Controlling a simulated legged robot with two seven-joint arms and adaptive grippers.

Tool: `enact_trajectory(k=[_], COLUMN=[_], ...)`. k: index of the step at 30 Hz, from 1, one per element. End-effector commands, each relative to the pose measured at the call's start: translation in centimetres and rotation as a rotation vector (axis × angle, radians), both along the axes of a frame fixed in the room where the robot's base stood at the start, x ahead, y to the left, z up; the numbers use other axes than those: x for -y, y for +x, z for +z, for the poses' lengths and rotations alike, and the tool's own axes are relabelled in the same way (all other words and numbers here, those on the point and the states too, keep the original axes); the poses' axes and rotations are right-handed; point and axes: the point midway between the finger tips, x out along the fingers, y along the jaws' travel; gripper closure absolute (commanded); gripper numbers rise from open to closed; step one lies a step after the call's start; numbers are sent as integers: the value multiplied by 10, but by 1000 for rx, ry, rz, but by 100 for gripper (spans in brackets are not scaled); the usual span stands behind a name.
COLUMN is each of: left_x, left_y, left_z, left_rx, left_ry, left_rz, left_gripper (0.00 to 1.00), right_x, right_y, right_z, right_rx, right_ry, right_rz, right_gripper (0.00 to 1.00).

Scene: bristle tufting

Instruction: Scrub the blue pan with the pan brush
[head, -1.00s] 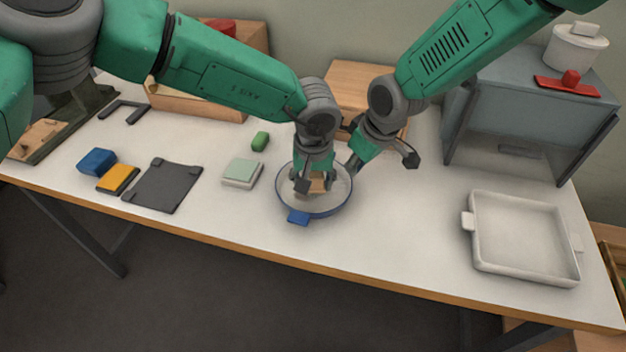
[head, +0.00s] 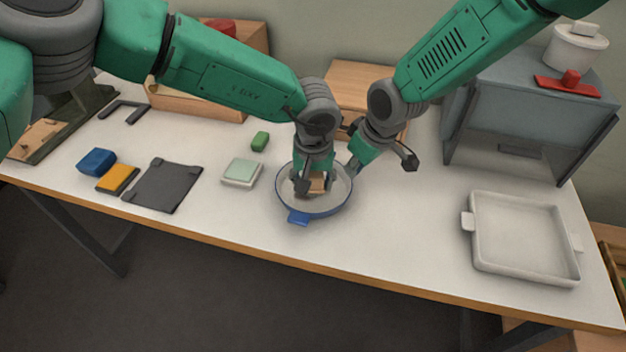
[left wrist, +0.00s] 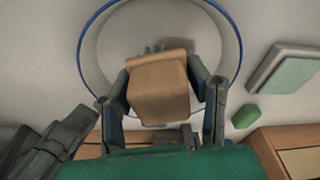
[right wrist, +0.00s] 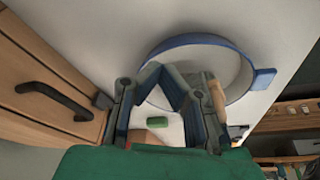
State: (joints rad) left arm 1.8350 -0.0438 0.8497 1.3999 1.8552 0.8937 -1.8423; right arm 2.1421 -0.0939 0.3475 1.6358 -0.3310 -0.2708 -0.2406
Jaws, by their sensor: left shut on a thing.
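The blue-rimmed pan (head: 341,197) sits on the table with its blue handle towards the front edge. My left gripper (head: 316,186) is shut on the tan block of the pan brush (head: 317,185), over the inside of the pan. In the left wrist view the brush (left wrist: 160,88) sits between the two fingers, and its bristles point towards the pan floor (left wrist: 115,45). Bristle contact is hard to tell. My right gripper (head: 353,166) is at the pan's far right rim. In the right wrist view its fingers partly cover the pan (right wrist: 235,62); their opening is unclear.
A pale green-topped block (head: 242,171) and a small green block (head: 260,141) lie left of the pan. A dark mat (head: 163,186), orange block (head: 118,179) and blue block (head: 97,161) lie further left. A white tray (head: 481,262) stands right; table between is clear.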

Motion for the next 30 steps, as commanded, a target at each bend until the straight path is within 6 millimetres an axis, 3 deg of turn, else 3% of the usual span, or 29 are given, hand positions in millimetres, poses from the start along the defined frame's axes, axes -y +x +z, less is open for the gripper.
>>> enact_trajectory(k=[30], left_x=[0], left_y=[0], left_z=[0], left_rx=[0], left_ry=[0], left_rz=[0], left_gripper=[79], right_x=[0], right_y=[0], right_z=[-21], right_rx=[-1], right_ry=[-1], right_rz=[0], right_gripper=[100])
